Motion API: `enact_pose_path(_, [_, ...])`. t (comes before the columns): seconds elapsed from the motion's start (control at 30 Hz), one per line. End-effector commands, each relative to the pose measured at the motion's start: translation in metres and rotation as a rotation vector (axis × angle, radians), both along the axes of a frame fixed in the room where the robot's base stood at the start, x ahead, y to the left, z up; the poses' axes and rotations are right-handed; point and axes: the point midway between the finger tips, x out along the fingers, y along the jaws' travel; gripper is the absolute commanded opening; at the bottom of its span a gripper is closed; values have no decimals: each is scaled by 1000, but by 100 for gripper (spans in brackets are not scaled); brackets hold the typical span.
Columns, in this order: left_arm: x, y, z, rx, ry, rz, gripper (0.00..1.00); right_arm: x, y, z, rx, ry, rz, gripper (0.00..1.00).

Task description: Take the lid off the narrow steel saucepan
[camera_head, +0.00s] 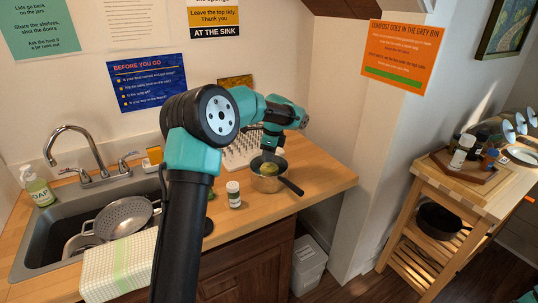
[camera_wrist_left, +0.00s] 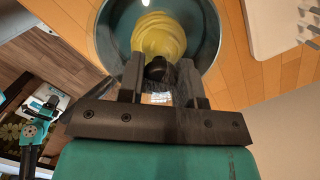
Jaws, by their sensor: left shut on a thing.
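The narrow steel saucepan (camera_head: 266,184) stands on the wooden counter, its dark handle (camera_head: 291,186) pointing right and toward the front. My left gripper (camera_head: 269,157) reaches down over it. In the left wrist view the gripper (camera_wrist_left: 158,70) is shut on a black knob (camera_wrist_left: 157,67) over the round pan opening. The lid (camera_wrist_left: 113,45) looks like clear glass, with something yellow showing below the knob. I cannot tell whether the lid is resting on the rim or slightly raised. My right gripper does not show.
A small white-capped jar (camera_head: 233,196) stands just left of the saucepan. A white rack (camera_head: 238,152) is behind it. The sink (camera_head: 50,238) with a colander (camera_head: 122,218) and a checked towel (camera_head: 118,265) lies left. Counter right of the pan is clear.

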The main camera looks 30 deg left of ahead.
Motion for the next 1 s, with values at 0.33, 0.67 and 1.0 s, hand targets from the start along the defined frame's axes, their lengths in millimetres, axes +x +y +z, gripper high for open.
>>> enact_pose_path(0.33, [0,0,10,0,0,0,0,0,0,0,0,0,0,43])
enact_pose_path(0.67, [0,0,19,0,-1,0,0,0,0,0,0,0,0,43])
enact_pose_path(1.0, [0,0,20,0,-1,0,0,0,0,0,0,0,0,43])
